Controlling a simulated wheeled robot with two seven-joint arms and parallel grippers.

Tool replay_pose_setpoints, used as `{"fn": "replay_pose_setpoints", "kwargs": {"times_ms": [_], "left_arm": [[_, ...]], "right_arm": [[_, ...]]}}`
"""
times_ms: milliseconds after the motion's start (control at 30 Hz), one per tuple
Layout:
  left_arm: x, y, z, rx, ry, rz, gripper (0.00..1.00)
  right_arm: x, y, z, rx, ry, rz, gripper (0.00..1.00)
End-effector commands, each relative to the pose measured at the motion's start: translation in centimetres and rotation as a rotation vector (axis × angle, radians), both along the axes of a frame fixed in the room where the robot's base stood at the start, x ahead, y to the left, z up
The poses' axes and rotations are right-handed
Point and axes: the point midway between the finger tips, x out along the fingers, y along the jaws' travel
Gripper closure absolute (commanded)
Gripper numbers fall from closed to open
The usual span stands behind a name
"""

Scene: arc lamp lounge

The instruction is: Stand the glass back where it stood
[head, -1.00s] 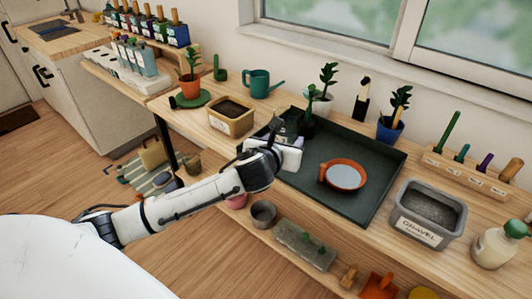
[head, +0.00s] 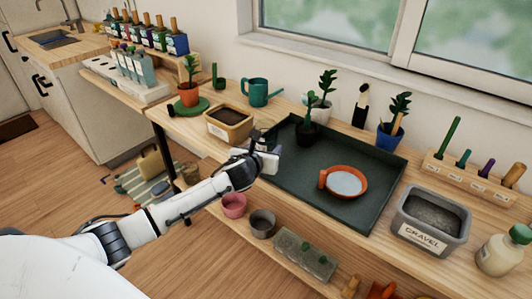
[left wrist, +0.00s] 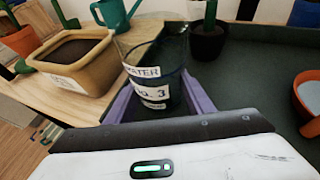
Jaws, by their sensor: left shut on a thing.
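The glass (left wrist: 158,65) is a dark, see-through tumbler with white labels reading "WATER" and "No. 3". It is upright between the two purple fingers of my left gripper (left wrist: 160,100), which is shut on it. In the head view my left gripper (head: 268,155) is at the left edge of the dark tray (head: 290,190), and it mostly hides the glass there. In the left wrist view the glass appears over the border between the wooden top and the tray. I cannot tell whether its base touches anything. My right gripper is not in view.
A tan soil planter (head: 229,125) stands close left of my left gripper. A dark-potted plant (head: 308,130) stands in the tray's back corner. An orange pan (head: 345,182) lies in the tray, and a gravel bin (head: 430,220) stands right of it. The tray's front is clear.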

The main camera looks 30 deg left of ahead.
Motion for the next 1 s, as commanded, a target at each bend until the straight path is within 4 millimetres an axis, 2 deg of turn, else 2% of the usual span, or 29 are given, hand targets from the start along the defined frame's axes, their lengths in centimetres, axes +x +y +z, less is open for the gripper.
{"fn": "replay_pose_setpoints", "kwargs": {"times_ms": [67,400,433,467,800,1000], "left_arm": [[0.0,-0.1,-0.9,-0.001,-0.002,-0.001,0.82],[0.1,0.0,-1.1,0.001,-0.003,-0.001,0.82],[0.0,0.0,-1.2,0.000,-0.001,-0.001,0.49],[0.0,0.0,-1.1,0.000,-0.001,-0.001,0.44],[0.0,0.0,-0.8,0.000,-0.002,-0.001,0.44],[-1.9,-0.6,0.0,0.002,0.001,-0.002,0.44]], "right_arm": [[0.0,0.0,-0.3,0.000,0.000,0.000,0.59],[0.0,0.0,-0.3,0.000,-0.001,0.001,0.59],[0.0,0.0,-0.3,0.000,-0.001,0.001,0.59],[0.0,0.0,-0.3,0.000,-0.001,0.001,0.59],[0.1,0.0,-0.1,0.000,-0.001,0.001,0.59],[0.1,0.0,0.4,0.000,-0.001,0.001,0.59]]}}
